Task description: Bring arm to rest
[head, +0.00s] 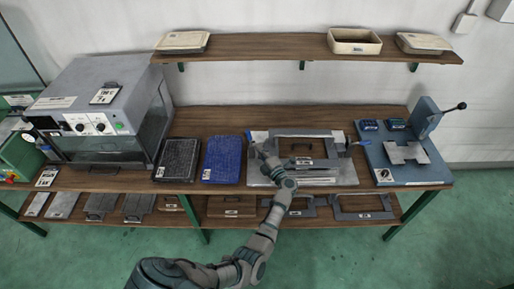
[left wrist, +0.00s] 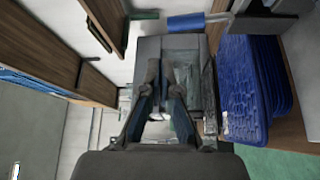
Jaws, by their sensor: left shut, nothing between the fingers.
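My left arm reaches in from the lower left in the head view, and its gripper (head: 262,149) is over the left end of the grey metal fixture (head: 345,174) on the bench. In the left wrist view the dark fingers of the left gripper (left wrist: 163,72) point forward, with nothing held between them. The gripper is shut and empty. My right gripper is not in view.
A blue textured panel stack (head: 222,160) and a dark panel stack (head: 176,160) lie left of the fixture. A grey machine (head: 95,95) stands at left, a blue press (head: 400,165) at right. An upper shelf (head: 270,48) runs behind. Green floor (head: 440,230) is clear in front.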

